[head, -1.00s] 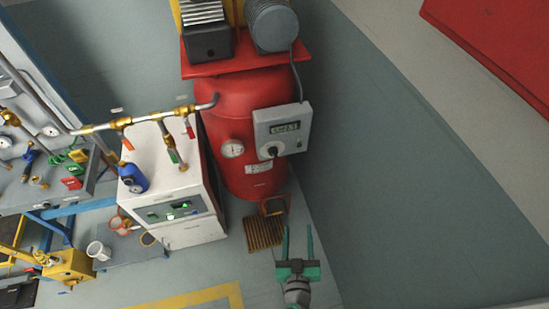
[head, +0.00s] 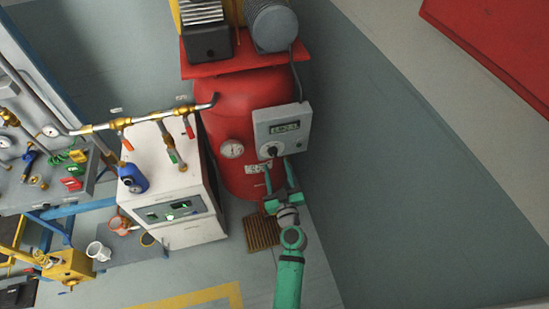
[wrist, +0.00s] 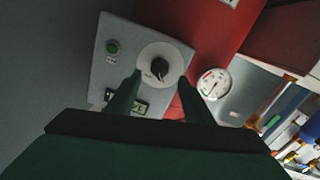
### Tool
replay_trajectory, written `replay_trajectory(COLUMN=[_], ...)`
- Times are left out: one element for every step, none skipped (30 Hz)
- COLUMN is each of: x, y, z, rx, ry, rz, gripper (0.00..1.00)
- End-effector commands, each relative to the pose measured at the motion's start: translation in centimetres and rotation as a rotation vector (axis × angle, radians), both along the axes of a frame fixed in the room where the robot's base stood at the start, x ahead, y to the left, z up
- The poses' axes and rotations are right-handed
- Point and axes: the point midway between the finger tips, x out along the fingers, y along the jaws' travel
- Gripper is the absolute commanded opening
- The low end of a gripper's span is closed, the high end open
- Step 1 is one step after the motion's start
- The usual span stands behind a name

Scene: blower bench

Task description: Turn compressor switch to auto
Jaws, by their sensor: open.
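The compressor switch is a black rotary knob (head: 272,150) on a pale round plate, low on the grey control box (head: 284,118) of the red compressor tank (head: 232,110). The wrist view shows the knob (wrist: 159,68) close up, with its pointer line; its position labels are too small to read. My gripper (head: 279,175) is open, its two green fingers pointing up at the box just below the knob. In the wrist view the fingertips (wrist: 158,85) stand either side of the knob's lower part, seemingly short of it. No contact shows.
A pressure gauge (head: 232,149) sits on the tank left of the box. A white cabinet (head: 172,185) with brass piping stands at left. The floor at right is clear.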

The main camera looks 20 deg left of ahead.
Motion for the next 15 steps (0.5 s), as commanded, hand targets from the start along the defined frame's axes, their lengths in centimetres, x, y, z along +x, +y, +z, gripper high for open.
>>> replay_trajectory(x=[0.8, 1.2, 1.8, 2.1, 2.5, 3.0, 3.2, 3.5, 3.8, 4.0, 4.2, 4.4, 4.5, 4.5, 4.6], y=[0.5, 0.8, 1.1, 1.3, 1.5, 1.7, 1.9, 2.0, 2.2, 2.3, 2.4, 2.5, 2.5, 2.6, 2.6], z=[0.1, 0.1, 0.1, 0.1, 0.1, 0.1, 0.1, 0.0, 0.0, 0.0, 0.0, 0.0, 0.0, 0.0, 0.0], rx=[0.002, 0.003, 0.003, 0.002, 0.001, 0.001, 0.001, 0.001, 0.001, 0.001, 0.001, 0.001, 0.001, 0.001, 0.001], ry=[-0.001, -0.001, -0.001, -0.001, 0.0, 0.0, 0.0, -0.001, 0.0, 0.0, 0.0, 0.0, 0.0, 0.0, 0.0], rz=[0.0, 0.0, 0.0, 0.0, 0.0, 0.0, 0.0, -0.001, -0.001, -0.001, -0.001, -0.001, -0.001, -0.001, -0.001], gripper=[0.47, 0.47, 0.47, 0.47, 0.47, 0.47, 0.47, 0.47, 0.47, 0.47, 0.47, 0.47, 0.47, 0.47, 0.47])
